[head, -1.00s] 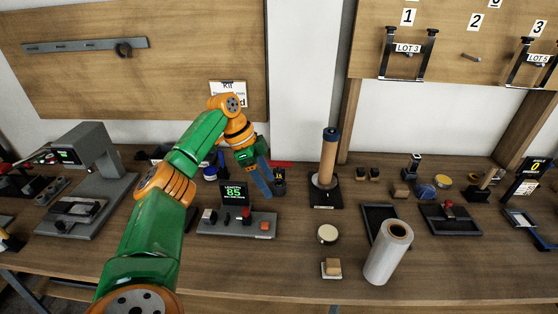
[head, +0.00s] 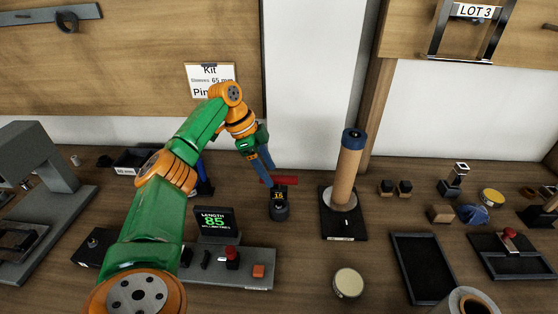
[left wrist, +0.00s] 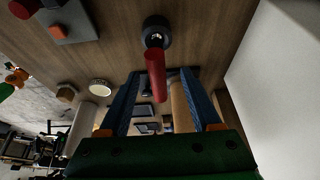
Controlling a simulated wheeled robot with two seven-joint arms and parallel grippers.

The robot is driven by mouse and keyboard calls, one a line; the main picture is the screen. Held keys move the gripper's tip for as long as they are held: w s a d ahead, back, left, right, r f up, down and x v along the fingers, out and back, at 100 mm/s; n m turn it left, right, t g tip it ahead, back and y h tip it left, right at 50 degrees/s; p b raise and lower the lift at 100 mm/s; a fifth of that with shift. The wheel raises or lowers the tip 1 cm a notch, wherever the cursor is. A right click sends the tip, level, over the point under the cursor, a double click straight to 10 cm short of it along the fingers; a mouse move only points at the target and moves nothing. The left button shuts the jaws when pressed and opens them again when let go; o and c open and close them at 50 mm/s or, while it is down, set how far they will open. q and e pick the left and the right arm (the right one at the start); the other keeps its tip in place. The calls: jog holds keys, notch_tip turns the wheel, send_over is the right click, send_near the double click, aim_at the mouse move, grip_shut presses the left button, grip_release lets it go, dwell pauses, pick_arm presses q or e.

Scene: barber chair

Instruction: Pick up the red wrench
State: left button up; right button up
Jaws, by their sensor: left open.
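In the left wrist view the wrench (left wrist: 155,78) is a red bar seen nearly end-on, in line with the gap between my fingers. Its far end meets or overlaps a dark round body (left wrist: 156,32); I cannot tell whether they are joined. My left gripper (head: 265,168) is open, its blue fingers pointing down just left of and above the wrench. No contact is visible. My right gripper is out of view.
A brown roll on a post (head: 347,175) stands to the right of the wrench. A control box with a length display (head: 214,224) is in front on the left. A round pale-topped item (head: 348,283) sits near the front. The wall panel (head: 310,80) is close behind.

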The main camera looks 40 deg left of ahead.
aim_at(279, 187)
pick_arm(q)
jog(key=x, duration=0.3)
jog(key=p+x, duration=0.1)
jog(key=x, duration=0.2)
jog(key=shift+d+f, duration=0.3)
jog(key=shift+d, duration=0.05)
grip_shut()
dwell(0.9)
